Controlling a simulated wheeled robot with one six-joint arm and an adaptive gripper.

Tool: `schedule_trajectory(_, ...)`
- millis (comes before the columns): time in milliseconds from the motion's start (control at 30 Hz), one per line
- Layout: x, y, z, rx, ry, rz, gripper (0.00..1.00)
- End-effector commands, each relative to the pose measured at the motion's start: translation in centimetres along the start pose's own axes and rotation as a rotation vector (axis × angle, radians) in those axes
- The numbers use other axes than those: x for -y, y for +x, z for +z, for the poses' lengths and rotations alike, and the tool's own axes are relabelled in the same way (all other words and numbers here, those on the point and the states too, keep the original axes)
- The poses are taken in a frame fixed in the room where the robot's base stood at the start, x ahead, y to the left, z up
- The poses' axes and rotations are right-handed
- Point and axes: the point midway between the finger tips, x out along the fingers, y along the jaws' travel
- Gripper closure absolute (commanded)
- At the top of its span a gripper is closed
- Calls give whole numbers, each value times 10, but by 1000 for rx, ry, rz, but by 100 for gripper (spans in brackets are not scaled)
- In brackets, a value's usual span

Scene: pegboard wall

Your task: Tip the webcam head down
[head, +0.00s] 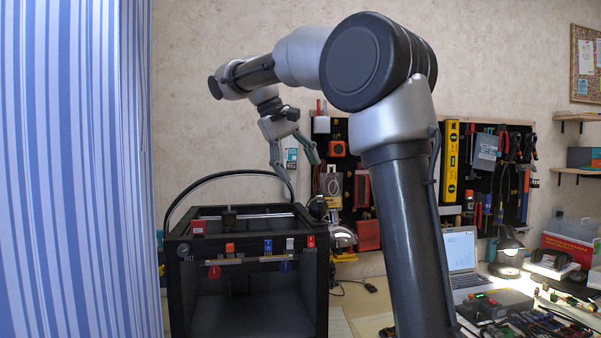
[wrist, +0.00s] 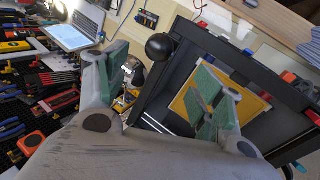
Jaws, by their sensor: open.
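The webcam head looks to be the round black ball (wrist: 160,46) by the edge of the black printer frame in the wrist view. In the head view a small dark round shape (head: 318,207) by the printer's back right corner seems to be the same thing. My gripper (head: 301,170) hangs above that corner with its fingers pointing down. In the wrist view my gripper (wrist: 161,62) is open, with green-padded fingers spread wide and nothing held. The ball lies beyond the fingertips, in line with the gap. I cannot tell its tilt.
The open-framed black printer (head: 250,213) stands below my gripper, with a black cable arching over it. A shiny metal lamp (head: 342,237) stands just right of it. A pegboard (head: 480,165) with tools is behind. A laptop (head: 461,255) lies further right.

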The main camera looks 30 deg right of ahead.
Motion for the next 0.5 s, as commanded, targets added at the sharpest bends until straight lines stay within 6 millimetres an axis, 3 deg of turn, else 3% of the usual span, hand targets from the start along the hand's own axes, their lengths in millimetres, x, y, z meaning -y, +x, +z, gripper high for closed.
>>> schedule_trajectory(200,-6,3,0,6,14,0,33)
schedule_trajectory(267,-22,9,2,19,48,-2,33)
schedule_trajectory(400,-75,37,17,74,193,-70,33)
schedule_trajectory(500,-91,59,27,93,336,-211,33)
